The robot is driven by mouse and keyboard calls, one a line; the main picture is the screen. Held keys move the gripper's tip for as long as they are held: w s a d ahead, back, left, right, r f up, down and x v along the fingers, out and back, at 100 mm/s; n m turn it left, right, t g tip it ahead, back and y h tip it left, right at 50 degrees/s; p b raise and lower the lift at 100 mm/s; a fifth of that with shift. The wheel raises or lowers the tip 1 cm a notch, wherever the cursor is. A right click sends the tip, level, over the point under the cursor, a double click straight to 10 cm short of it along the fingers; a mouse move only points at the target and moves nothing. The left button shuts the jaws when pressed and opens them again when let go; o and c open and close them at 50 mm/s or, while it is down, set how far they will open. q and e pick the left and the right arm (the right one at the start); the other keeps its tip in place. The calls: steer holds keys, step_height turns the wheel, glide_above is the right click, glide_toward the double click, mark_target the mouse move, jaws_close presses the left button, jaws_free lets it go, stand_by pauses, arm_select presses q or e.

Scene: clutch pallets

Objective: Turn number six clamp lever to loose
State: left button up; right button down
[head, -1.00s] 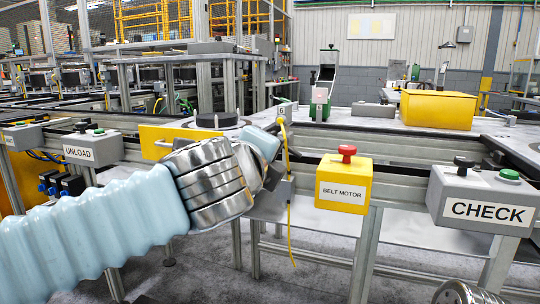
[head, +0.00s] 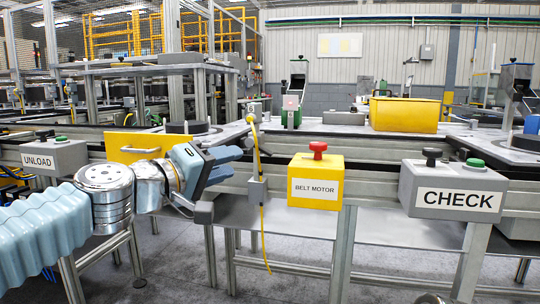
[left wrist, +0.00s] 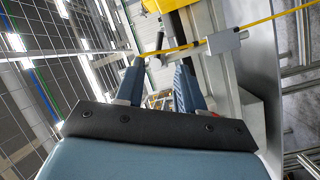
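A small grey box marked 6 (head: 253,110) stands on the line's edge, with a yellow cord hanging from it. A clamp lever with a loose or tight setting cannot be made out clearly. In the left wrist view a short dark handle (left wrist: 157,45) shows just beyond the fingers; I cannot tell whether it is the lever. My left gripper (head: 228,158) points right, below and left of the numbered box. In the left wrist view its blue fingers (left wrist: 158,88) are apart with nothing between them.
The yellow cord passes a grey box (head: 257,188), also in the left wrist view (left wrist: 224,40), close to my fingers. The yellow BELT MOTOR box (head: 316,170) and grey CHECK box (head: 410,190) stand right. A yellow panel (head: 128,143) is behind my arm.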

mark_target(264, 152)
arm_select(q)
steer(key=p+x, duration=0.3)
steer(key=x, duration=1)
steer(key=shift+w+d+r, duration=0.1)
steer(key=shift+w+d, duration=0.15)
steer(key=shift+w, duration=0.05)
steer(key=shift+c, duration=0.3)
